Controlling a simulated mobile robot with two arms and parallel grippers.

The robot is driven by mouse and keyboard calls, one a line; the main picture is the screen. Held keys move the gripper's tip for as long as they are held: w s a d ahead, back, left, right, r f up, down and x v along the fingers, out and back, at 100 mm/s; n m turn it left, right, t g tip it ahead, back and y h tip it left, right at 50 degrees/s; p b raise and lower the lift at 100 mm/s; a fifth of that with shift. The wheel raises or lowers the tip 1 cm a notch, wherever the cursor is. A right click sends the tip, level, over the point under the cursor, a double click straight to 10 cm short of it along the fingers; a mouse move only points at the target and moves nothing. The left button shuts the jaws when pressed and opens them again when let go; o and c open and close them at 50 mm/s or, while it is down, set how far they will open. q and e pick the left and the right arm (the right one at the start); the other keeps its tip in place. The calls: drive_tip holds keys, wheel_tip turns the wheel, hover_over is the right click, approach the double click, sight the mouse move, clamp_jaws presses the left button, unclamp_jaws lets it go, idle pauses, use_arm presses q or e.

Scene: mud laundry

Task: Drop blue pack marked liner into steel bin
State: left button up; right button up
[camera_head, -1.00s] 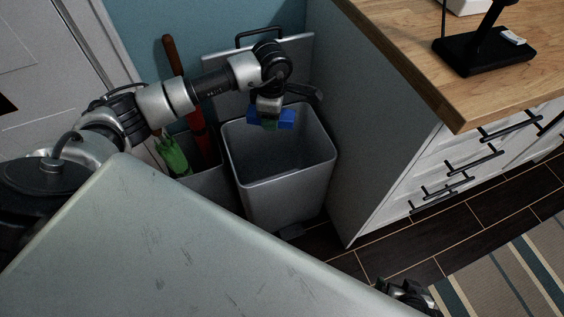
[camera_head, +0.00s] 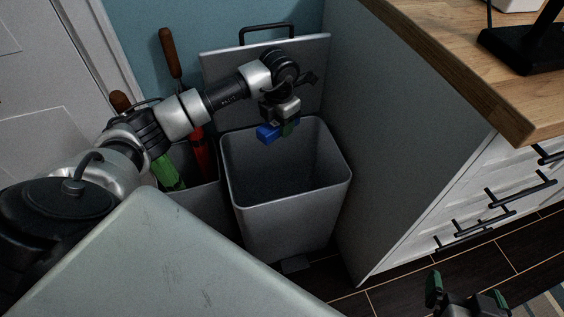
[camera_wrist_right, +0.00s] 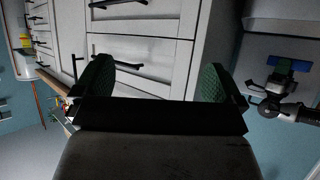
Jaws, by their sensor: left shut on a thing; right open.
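The blue pack (camera_head: 267,134) is held in my left gripper (camera_head: 279,127), over the open mouth of the steel bin (camera_head: 290,218), near its back left part. Any marking on the pack is too small to read. The bin is grey, upright, and its lid stands raised behind it; its inside looks dark and empty where I can see it. The pack also shows in the right wrist view (camera_wrist_right: 289,62), at the far right. My right gripper (camera_head: 468,292) is open and empty at the lower right; its green-padded fingers show in the right wrist view (camera_wrist_right: 155,85).
A grey container (camera_head: 205,203) with red and green long-handled tools stands left of the bin. A cabinet (camera_head: 440,200) with a wooden counter (camera_head: 450,60) stands close on the right. A black stand (camera_head: 525,45) is on the counter. Dark floor lies in front.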

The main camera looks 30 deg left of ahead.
use_arm(q)
wheel_tip(320, 180, down, 2)
drive_tip(key=shift+f+b, duration=0.1)
drive_tip(key=shift+b, duration=0.7)
drive_tip(key=shift+f+b, duration=0.95)
drive_tip(key=shift+f, duration=0.15)
use_arm(e)
wheel_tip(320, 180, up, 11)
drive_tip(key=w+a+t+y, duration=0.2)
drive_tip(key=t+y, duration=0.1)
drive_tip(key=t, duration=0.6)
drive_tip(key=shift+a+n+t+y, duration=0.25)
drive_tip(key=shift+n+t+y, duration=0.05)
drive_tip(key=shift+t, duration=0.1)
use_arm(q)
drive_tip(key=o, duration=1)
drive_tip(key=shift+c, duration=0.2)
